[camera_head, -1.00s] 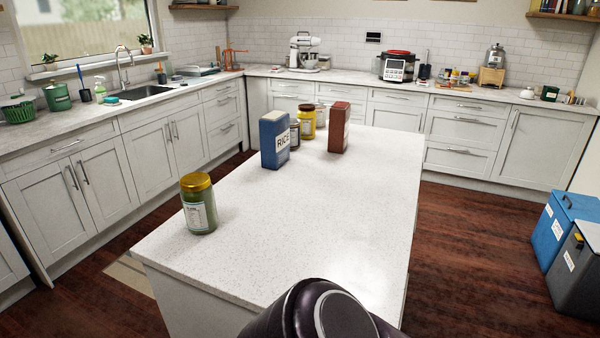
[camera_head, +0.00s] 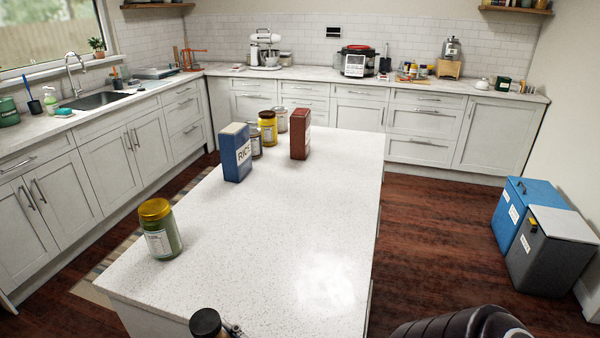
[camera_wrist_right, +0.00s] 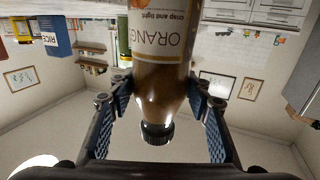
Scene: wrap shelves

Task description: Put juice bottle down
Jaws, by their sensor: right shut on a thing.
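The juice bottle (camera_wrist_right: 155,85) has brownish-orange contents, a black cap and an "ORANGE" label. It appears upside down in the right wrist view. My right gripper (camera_wrist_right: 161,88) is shut on it, with one blue-padded finger on each side. In the head view only the dark cap and top of the bottle (camera_head: 206,323) show at the bottom edge, by the near side of the white island (camera_head: 255,235). The bottle's base is hidden, so I cannot tell whether it touches anything. My left gripper is not in view.
On the island, a green jar with a yellow lid (camera_head: 159,230) stands near left. A blue rice box (camera_head: 235,152), a yellow jar (camera_head: 267,127) and a brown box (camera_head: 300,135) stand farther back. The island's middle and right are clear. Blue (camera_head: 525,205) and grey bins (camera_head: 548,255) stand right.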

